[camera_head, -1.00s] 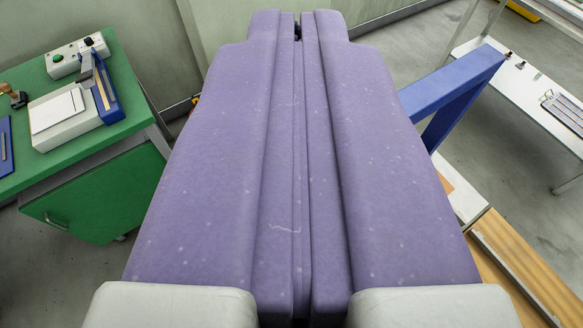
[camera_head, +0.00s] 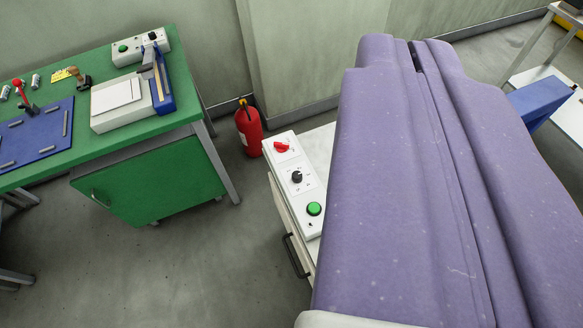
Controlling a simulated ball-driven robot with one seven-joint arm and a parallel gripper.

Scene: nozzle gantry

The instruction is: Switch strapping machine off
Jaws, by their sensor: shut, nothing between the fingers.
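My gripper (camera_head: 413,46) fills the right of the view as two long purple padded fingers, shut together along a seam with nothing between them. Left of it, a white control panel (camera_head: 308,228) on a low white cabinet (camera_head: 290,212) carries a red rotary switch (camera_head: 282,147), a black knob (camera_head: 297,177) and a green button (camera_head: 314,209). A smaller control box (camera_head: 140,48) with a green button and a black knob stands on the green bench (camera_head: 60,150). I see no label naming a strapping machine. My gripper hides the cabinet's right part.
A red fire extinguisher (camera_head: 249,128) stands on the floor between bench and cabinet. The bench holds a white and blue device (camera_head: 122,102), a blue mat (camera_head: 35,135) and small tools. A blue beam (camera_head: 540,101) and white table lie at right.

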